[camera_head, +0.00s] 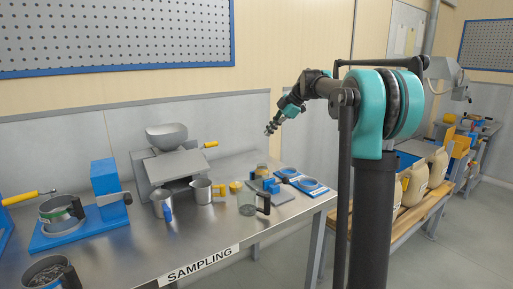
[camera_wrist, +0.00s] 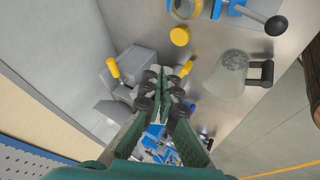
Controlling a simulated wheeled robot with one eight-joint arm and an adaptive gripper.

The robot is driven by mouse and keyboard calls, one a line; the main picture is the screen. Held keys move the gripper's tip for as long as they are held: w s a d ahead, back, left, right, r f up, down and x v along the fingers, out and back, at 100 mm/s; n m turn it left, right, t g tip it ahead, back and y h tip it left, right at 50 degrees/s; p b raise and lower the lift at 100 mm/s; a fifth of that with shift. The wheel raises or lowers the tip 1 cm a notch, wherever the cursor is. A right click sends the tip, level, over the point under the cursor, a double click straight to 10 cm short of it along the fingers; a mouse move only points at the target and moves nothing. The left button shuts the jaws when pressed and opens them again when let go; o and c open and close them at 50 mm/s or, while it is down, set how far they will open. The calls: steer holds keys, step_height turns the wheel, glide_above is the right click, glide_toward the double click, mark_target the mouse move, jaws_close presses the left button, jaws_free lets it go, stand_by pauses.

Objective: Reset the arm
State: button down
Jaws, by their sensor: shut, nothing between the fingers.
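My arm rises at the right of the head view and reaches left in the air. No object is held.
A wall stands behind.

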steer(key=s+d+f+m+h, duration=0.2)
steer(key=s+d+f+m, duration=0.2)
steer(key=s+f+m, duration=0.3)
steer(key=s+d+f+m+t+h, duration=0.1)
steer(key=s+d+f+m, duration=0.4)
steer(key=s+f, duration=1)
steer(key=s+d+f+m+h, duration=0.3)
steer(key=s+f+m, duration=0.7)
steer(key=s, duration=0.7)
steer(key=shift+s+d+f+m+h, duration=0.35)
steer(key=shift+d+f, duration=0.3)
steer(key=shift+d, duration=0.4)
